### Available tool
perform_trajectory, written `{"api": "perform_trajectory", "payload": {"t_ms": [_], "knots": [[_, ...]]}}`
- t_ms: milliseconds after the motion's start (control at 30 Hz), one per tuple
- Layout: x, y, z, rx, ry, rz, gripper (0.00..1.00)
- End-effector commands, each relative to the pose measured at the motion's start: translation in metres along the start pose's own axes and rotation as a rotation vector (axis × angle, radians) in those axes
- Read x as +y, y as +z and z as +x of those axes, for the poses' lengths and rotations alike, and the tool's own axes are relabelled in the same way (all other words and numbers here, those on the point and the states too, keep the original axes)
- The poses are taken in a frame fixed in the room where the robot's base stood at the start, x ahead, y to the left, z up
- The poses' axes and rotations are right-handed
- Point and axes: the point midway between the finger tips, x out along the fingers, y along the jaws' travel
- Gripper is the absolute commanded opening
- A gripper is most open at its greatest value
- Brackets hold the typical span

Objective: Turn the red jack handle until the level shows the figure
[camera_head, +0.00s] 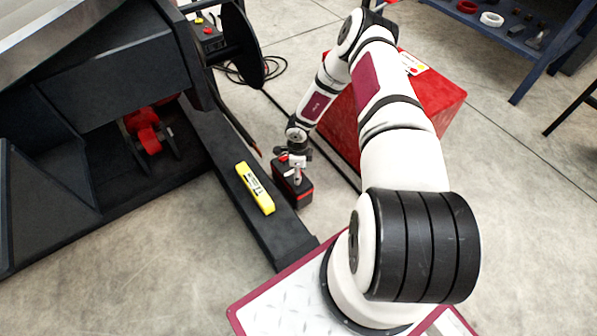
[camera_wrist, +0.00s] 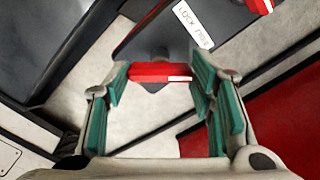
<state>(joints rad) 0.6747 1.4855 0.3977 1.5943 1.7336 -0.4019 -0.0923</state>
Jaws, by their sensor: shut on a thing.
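My gripper (camera_head: 292,160) is over the dark jack box (camera_head: 303,194) beside the positioner's black beam. In the wrist view, a red handle bar (camera_wrist: 150,72) lies between the tips of my gripper (camera_wrist: 160,80), and the green-padded fingers are shut on it. The bar lies across a dark body with a white "LOCK" label (camera_wrist: 192,24). A yellow level (camera_head: 256,188) lies on the black beam (camera_head: 272,232), left of my gripper. Its reading is too small to make out.
The dark positioner frame (camera_head: 120,62) fills the left side. A red cabinet (camera_head: 434,98) stands behind my arm. A blue shelf (camera_head: 556,42) with small parts is at the upper right. A cable (camera_head: 262,72) is coiled on the floor at the back.

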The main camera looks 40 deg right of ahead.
Motion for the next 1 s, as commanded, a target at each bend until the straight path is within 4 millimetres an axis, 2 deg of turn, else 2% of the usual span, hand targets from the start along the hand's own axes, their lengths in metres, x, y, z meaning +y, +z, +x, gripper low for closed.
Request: {"api": "perform_trajectory", "payload": {"t_ms": [500,533,600,1000], "knots": [[0.0000,0.0007,0.0001,-0.001,0.000,-0.023,0.22],[0.0000,0.0007,0.0001,-0.001,0.000,-0.023,0.52],[0.0000,0.0007,0.0001,-0.001,0.000,-0.022,0.68],[-0.0005,0.0002,-0.0038,-0.001,-0.001,-0.022,0.70]]}}
